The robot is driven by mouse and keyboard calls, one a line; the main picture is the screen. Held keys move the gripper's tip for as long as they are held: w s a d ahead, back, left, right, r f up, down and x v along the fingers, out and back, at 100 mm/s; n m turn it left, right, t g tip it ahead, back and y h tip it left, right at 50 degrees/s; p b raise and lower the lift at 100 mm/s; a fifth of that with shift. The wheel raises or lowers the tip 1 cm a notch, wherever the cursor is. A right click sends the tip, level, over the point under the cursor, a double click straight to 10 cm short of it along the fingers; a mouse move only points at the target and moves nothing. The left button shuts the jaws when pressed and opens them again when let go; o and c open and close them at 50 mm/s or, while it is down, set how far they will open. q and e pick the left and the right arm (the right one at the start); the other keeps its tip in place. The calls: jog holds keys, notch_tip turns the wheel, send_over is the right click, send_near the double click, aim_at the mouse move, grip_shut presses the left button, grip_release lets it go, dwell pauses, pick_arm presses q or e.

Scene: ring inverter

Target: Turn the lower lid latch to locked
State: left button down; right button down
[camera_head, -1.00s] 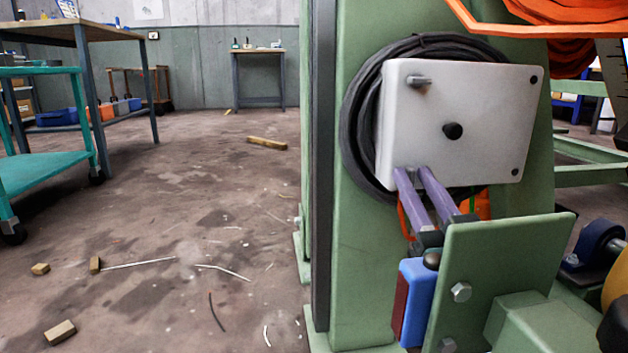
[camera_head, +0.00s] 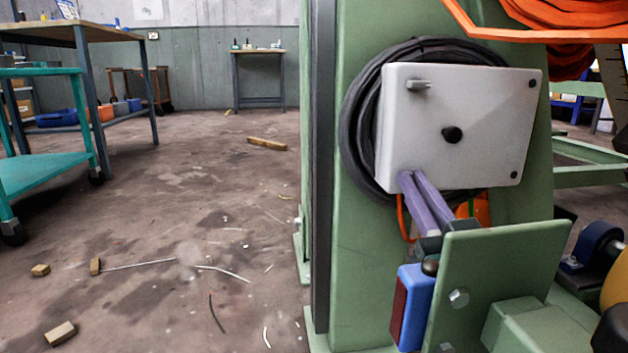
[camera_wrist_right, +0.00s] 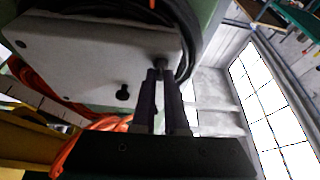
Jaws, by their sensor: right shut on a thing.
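The pale grey lid (camera_head: 480,115) sits on the green column, with a dark knob (camera_head: 452,134) at its middle. The upper latch (camera_head: 418,85) is a small grey bar near the lid's top left, lying roughly level. My right gripper (camera_head: 412,175) reaches up from below to the lid's lower left corner, its purple fingers close together. In the right wrist view, the right gripper (camera_wrist_right: 160,72) is shut on the lower latch (camera_wrist_right: 161,63), of which only a bit shows at the fingertips. The fingers hide the latch's angle. My left gripper is not in view.
A black cable coil (camera_head: 362,125) hangs behind the lid. A green plate (camera_head: 495,285) with bolts stands in front of my right gripper's lower part, beside a blue block (camera_head: 415,305). Orange hose (camera_head: 560,12) hangs above. Open floor lies to the left.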

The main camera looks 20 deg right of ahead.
jog(key=shift+d+r+n+g+y+p, duration=0.1)
jog(key=shift+n+g+y+p, duration=0.6)
jog(key=shift+n+y+p, duration=1.9)
jog(key=shift+n+g+h+p, duration=0.15)
jog(key=shift+n+g+p, duration=0.9)
jog(key=shift+n, duration=3.5)
jog(key=shift+d+r+n+g+y+p, duration=0.1)
jog(key=shift+n+g+y+p, duration=0.25)
jog(key=shift+n+y+p, duration=1.75)
jog(key=n+h, duration=0.1)
jog(key=n, duration=0.2)
jog(key=shift+h, duration=0.35)
jog(key=shift+f, duration=0.1)
jog(key=c, duration=0.9)
grip_release()
jog(key=shift+c, duration=0.2)
jog(key=shift+s, duration=0.1)
